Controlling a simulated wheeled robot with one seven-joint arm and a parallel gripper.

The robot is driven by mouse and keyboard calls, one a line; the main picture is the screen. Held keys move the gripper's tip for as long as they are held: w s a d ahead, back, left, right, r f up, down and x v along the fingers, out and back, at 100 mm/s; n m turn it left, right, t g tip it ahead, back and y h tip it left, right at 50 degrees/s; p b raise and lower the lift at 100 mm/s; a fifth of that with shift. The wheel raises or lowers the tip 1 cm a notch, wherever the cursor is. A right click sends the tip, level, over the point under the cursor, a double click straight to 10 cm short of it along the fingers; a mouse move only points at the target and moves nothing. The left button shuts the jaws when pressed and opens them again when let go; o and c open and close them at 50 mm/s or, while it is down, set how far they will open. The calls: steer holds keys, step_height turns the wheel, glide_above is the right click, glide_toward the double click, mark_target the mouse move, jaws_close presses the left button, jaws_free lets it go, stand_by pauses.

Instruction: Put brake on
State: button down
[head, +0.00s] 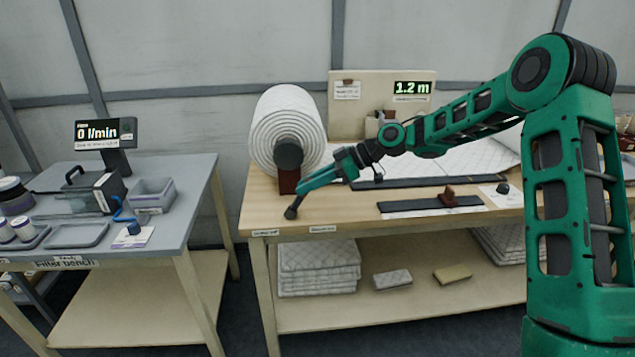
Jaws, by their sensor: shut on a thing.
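The roll of white quilted wadding (282,112) sits at the left of the wooden bench, with a dark round hub (288,153) at its near end. A dark red-brown support (288,182) stands under the hub. My gripper (301,188) reaches in from the right, in front of the support and low over the bench's front left edge. It is shut on a short dark lever, which I take to be the brake (291,212); its rounded end shows below the fingertips. The fingers hide the rest of the lever, so how it joins the support cannot be told.
The wooden bench (262,213) carries dark strips (402,206), a red-brown block (448,196) and a flat wadding sheet (470,160). A board with a "1.2 m" display (412,88) stands behind. A grey filter bench (185,185) is at left, across a gap.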

steer(key=shift+w+d+f, duration=0.25)
steer(key=shift+d+f, duration=0.05)
steer(key=shift+d, duration=0.2)
steer(key=c, duration=1.6)
jaws_free()
steer(key=shift+o, duration=0.2)
steer(key=shift+s+a, duration=0.15)
steer(key=shift+r, duration=0.1)
steer(key=v, duration=1)
steer(key=shift+d, duration=0.4)
